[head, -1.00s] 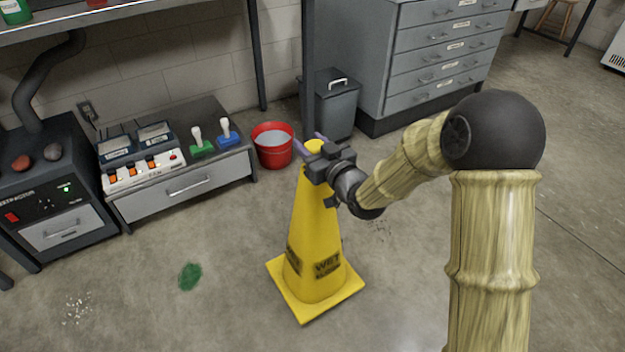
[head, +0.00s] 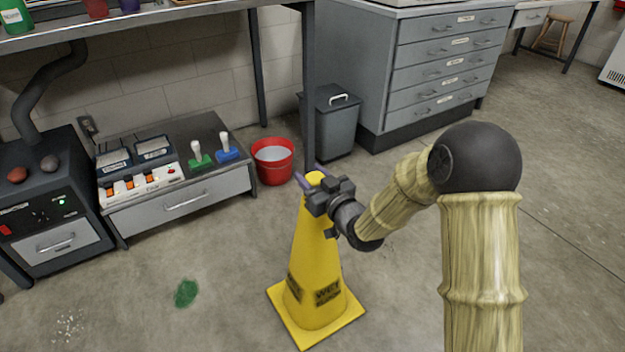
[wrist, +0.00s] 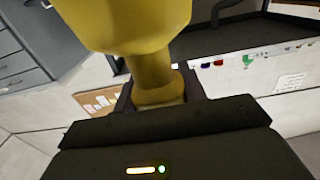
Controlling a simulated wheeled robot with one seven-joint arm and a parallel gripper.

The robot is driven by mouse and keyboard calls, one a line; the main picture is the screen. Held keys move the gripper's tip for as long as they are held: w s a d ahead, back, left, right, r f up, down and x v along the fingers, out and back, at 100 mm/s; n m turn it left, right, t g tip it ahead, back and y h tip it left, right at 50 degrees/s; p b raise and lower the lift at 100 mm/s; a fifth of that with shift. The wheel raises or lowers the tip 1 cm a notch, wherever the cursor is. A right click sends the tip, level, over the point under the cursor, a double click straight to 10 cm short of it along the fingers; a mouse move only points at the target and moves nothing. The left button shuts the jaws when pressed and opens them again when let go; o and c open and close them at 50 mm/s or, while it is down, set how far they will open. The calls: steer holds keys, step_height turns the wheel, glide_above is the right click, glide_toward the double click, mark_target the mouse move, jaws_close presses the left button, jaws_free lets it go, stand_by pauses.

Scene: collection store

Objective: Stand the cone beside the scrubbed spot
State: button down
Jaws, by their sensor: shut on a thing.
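The yellow wet-floor cone (head: 314,265) is upright in the head view, with its square base at or close to the floor; I cannot tell whether it touches. My gripper (head: 317,178) is shut on the cone's narrow top, which also fills the upper middle of the wrist view (wrist: 135,25). On the floor to the left of the cone is a green patch (head: 186,293). Further left is a pale speckled patch (head: 68,327). I cannot tell which of these is the scrubbed spot. Part of the floor behind the cone is hidden by my arm.
A red bucket (head: 273,165) stands behind the cone, near a grey lidded bin (head: 332,125). A low grey cabinet (head: 180,206) with control panels and a dark extractor unit (head: 45,215) line the left. Floor between the cone and the green patch is clear.

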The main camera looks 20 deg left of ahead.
steer(key=shift+r, duration=0.15)
steer(key=c, duration=0.8)
jaws_free()
steer(key=shift+s+d, duration=0.35)
steer(key=shift+d, duration=0.05)
steer(key=p+v, duration=0.3)
steer(key=v, duration=0.8)
